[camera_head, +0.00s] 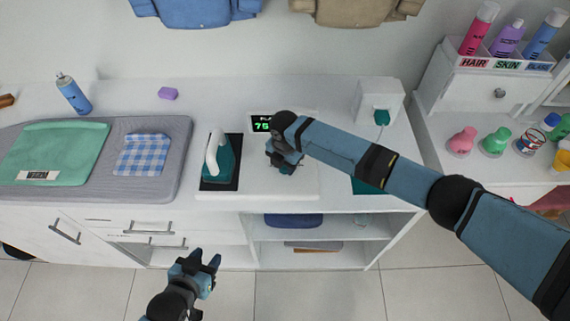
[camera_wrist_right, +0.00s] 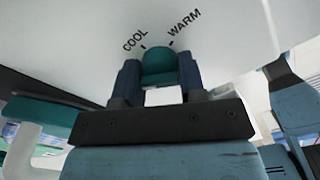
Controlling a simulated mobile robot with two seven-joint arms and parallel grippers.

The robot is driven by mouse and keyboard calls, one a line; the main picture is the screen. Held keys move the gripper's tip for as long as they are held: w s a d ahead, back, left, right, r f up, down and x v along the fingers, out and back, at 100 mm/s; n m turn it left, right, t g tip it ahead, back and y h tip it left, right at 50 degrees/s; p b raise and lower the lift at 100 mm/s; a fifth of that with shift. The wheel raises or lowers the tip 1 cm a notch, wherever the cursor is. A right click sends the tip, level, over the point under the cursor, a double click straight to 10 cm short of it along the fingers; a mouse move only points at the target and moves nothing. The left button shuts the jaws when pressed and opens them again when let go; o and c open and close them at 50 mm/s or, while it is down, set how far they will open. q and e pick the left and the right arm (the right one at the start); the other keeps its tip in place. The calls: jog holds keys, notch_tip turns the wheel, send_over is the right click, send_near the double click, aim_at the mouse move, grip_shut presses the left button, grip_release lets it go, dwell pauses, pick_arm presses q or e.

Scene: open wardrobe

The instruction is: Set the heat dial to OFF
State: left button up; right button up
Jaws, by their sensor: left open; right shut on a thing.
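The heat dial (camera_wrist_right: 158,62) is a teal knob on a white panel. In the right wrist view it sits between the fingers of my right gripper (camera_wrist_right: 158,85), which are shut on it. Black "COOL" and "WARM" labels with tick marks show beyond the dial; no OFF label is visible there. In the head view my right gripper (camera_head: 284,163) reaches down to the white unit beside the iron and hides the dial. A small display (camera_head: 263,125) behind it shows green digits, partly covered by my arm. My left gripper (camera_head: 207,268) is open and empty in front of the counter.
A teal iron (camera_head: 219,160) stands on a dark pad left of my right gripper. A grey ironing mat (camera_head: 180,160) holds a folded green cloth (camera_head: 55,153) and a blue checked cloth (camera_head: 143,154). A spray can (camera_head: 73,94) stands behind. A white dispenser-like box (camera_head: 378,104) stands at the right.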

jog(key=shift+n, duration=1)
jog(key=shift+r, duration=0.1)
jog(key=o, duration=0.9)
notch_tip(320, 180, up, 14)
jog(key=shift+f+b, duration=0.1)
jog(key=shift+b, duration=0.6)
